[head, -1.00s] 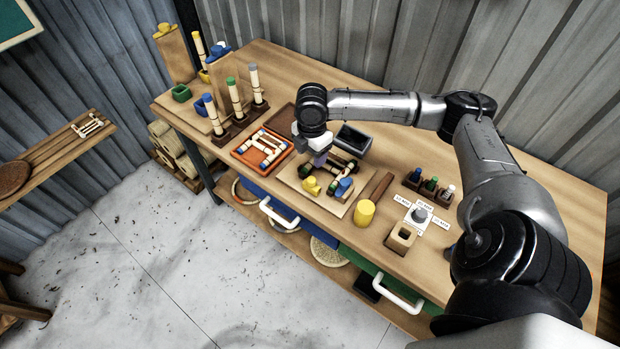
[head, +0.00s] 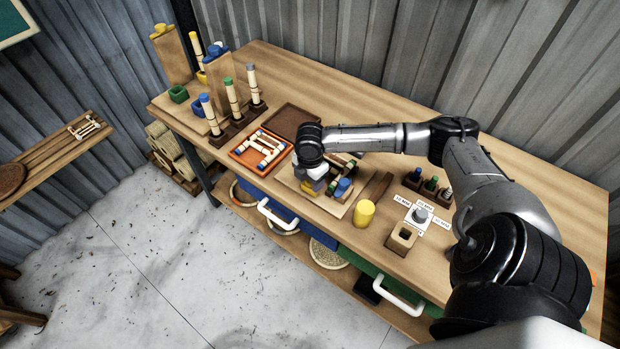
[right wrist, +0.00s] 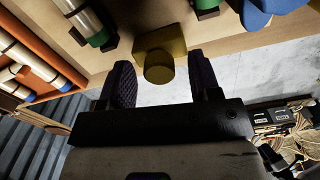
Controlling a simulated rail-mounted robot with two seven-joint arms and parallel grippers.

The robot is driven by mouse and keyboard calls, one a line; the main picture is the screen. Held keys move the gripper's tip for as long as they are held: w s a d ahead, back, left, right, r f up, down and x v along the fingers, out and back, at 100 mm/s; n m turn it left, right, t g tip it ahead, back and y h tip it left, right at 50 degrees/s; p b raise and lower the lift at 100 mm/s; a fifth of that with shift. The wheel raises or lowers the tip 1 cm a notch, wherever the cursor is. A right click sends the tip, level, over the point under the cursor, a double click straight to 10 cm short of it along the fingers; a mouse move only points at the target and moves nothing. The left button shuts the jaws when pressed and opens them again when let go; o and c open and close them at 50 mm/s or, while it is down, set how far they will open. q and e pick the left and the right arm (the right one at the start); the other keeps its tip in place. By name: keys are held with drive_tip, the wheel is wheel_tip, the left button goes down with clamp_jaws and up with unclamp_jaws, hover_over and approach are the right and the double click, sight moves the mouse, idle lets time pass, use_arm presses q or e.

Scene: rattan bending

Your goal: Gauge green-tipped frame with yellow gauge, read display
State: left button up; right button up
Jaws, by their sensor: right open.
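The yellow gauge (right wrist: 162,52), a block with a round knob, lies on a wooden board (head: 339,208) on the bench. In the right wrist view it sits between the fingertips of my open right gripper (right wrist: 162,78), and I see no clear contact. In the head view my right gripper (head: 312,184) hides most of the gauge. A rod with a green band (right wrist: 98,36), apparently part of the green-tipped frame, lies beside the gauge; the rest is cut off or hidden. No lit display is readable. My left gripper is not in view.
A blue gauge (head: 343,187) is close to the right gripper. An orange tray (head: 238,155) with a frame is to the left. A yellow cylinder (head: 364,213), a wooden block with a square hole (head: 402,237) and a white labelled plate (head: 411,223) stand to the right.

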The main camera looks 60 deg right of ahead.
clamp_jaws()
drive_tip(key=shift+d+r, duration=0.15)
drive_tip(key=shift+d, duration=0.1)
drive_tip(key=d+p, duration=0.1)
drive_tip(key=d, duration=0.1)
drive_tip(key=d+p, duration=0.1)
drive_tip(key=d, duration=0.1)
drive_tip(key=s+d+p, duration=0.1)
drive_tip(key=d, duration=0.1)
drive_tip(key=shift+d, duration=0.55)
unclamp_jaws()
